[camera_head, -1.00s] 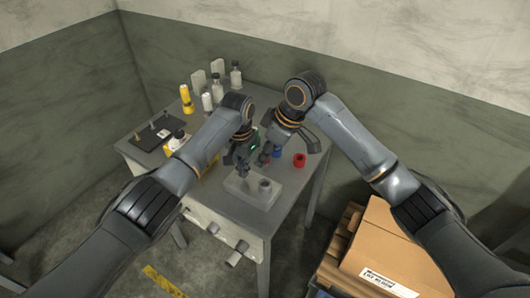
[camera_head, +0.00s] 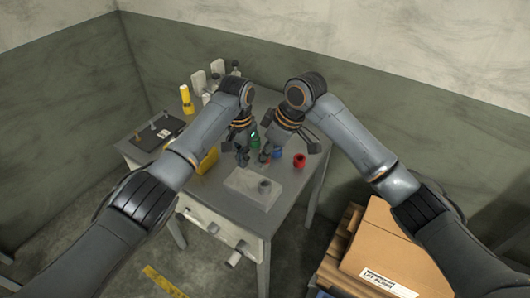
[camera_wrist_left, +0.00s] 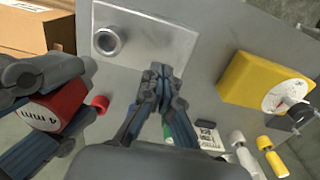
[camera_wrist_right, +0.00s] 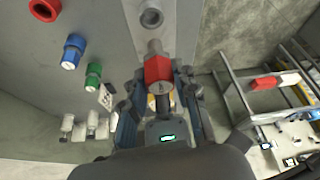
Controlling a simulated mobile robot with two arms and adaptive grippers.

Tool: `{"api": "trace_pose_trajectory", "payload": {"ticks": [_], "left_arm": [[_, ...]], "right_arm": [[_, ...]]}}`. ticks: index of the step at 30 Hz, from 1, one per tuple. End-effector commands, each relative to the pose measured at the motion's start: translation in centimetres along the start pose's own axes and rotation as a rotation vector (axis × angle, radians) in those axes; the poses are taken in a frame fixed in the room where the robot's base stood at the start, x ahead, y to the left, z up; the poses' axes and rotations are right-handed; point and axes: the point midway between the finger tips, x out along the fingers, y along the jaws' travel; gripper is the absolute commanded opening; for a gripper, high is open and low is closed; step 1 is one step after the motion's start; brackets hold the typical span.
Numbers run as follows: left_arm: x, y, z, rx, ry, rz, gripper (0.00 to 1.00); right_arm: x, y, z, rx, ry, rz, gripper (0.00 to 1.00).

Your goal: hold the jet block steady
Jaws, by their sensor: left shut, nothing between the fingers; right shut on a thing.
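The jet block, a pale grey rectangular slab (camera_head: 243,182) with a round hollow boss near one end, lies on the table's front part. It also shows in the left wrist view (camera_wrist_left: 165,45) and the right wrist view (camera_wrist_right: 184,30). My left gripper (camera_head: 242,160) is shut and empty beyond the block in the head view; its fingertips (camera_wrist_left: 160,72) show near the block's edge. My right gripper (camera_head: 265,158) is shut on a red tool (camera_wrist_right: 158,70) with a metal end, marked "4 mm" in the left wrist view (camera_wrist_left: 58,108). The tool's metal end points towards the boss.
A red ring-like piece (camera_head: 299,160), a blue piece (camera_wrist_right: 73,50) and a green piece (camera_wrist_right: 94,76) stand nearby. A yellow gauge (camera_wrist_left: 262,82) is left of the block in the head view. Bottles stand at the back. A cardboard box (camera_head: 385,245) is right of the table.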

Motion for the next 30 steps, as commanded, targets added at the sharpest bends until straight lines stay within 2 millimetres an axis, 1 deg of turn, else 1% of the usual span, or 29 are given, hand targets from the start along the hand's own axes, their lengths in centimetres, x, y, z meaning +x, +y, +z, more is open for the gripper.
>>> {"api": "trace_pose_trajectory", "payload": {"ticks": [3,5,14,19,26,30], "left_arm": [[-0.9,0.0,-0.1,0.0,0.002,-0.001,0.0],[-1.2,0.0,0.0,0.0,0.001,0.0,0.0],[-1.3,0.0,0.0,0.0,0.0,0.0,0.0],[-1.9,0.0,0.0,0.0,0.001,-0.001,0.0],[-1.8,0.0,0.0,0.0,0.0,-0.001,0.0],[-1.1,0.0,0.1,0.0,-0.002,0.0,0.0]], "right_arm": [[0.0,0.0,0.0,0.0,0.0,0.0,0.0],[0.0,0.0,0.0,0.0,0.0,0.0,0.0],[0.0,0.0,0.0,0.0,0.0,0.0,0.0],[0.0,0.0,0.0,0.0,0.0,0.0,0.0],[0.0,0.0,0.0,0.0,0.0,0.0,0.0],[0.0,0.0,0.0,0.0,0.0,0.0,0.0]]}}
